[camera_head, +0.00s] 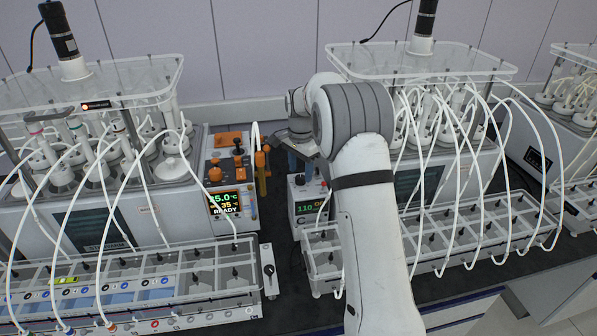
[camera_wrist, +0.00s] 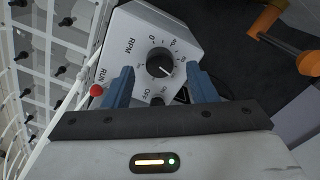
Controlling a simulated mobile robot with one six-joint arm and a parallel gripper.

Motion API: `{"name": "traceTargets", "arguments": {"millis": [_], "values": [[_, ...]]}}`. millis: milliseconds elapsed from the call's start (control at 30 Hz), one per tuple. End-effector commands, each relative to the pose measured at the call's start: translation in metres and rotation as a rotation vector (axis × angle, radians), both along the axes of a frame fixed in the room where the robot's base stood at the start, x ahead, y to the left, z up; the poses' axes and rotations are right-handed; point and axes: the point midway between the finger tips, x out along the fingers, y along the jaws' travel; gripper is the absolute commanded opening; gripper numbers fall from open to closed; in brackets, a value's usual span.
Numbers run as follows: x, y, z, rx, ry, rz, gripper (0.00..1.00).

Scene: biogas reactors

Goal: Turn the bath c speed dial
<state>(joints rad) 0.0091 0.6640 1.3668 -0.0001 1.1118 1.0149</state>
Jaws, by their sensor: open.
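The speed dial is a round black knob (camera_wrist: 160,63) with a white pointer mark, on a pale control box (camera_wrist: 132,35) marked RPM in the wrist view. My gripper (camera_wrist: 160,72) is open, with one blue finger on each side of the knob's near side. I cannot tell whether the fingers touch the knob. In the head view the control box (camera_head: 308,207) with a lit green display stands left of my arm, and my gripper (camera_head: 302,160) is above it, partly hidden by my arm.
A red indicator (camera_wrist: 96,90) and an OFF switch (camera_wrist: 157,100) sit near the dial. An orange and black control unit (camera_head: 229,170) stands left of the box. Space is tight.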

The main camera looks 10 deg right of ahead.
Motion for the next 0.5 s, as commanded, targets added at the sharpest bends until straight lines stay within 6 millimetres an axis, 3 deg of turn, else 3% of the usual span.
{"name": "traceTargets", "arguments": {"millis": [200, 500], "values": [[0.0, 0.0, -0.019, 0.0, 0.0, 0.001, 0.52], [0.0, 0.001, -0.021, 0.001, -0.001, 0.002, 0.5]]}}
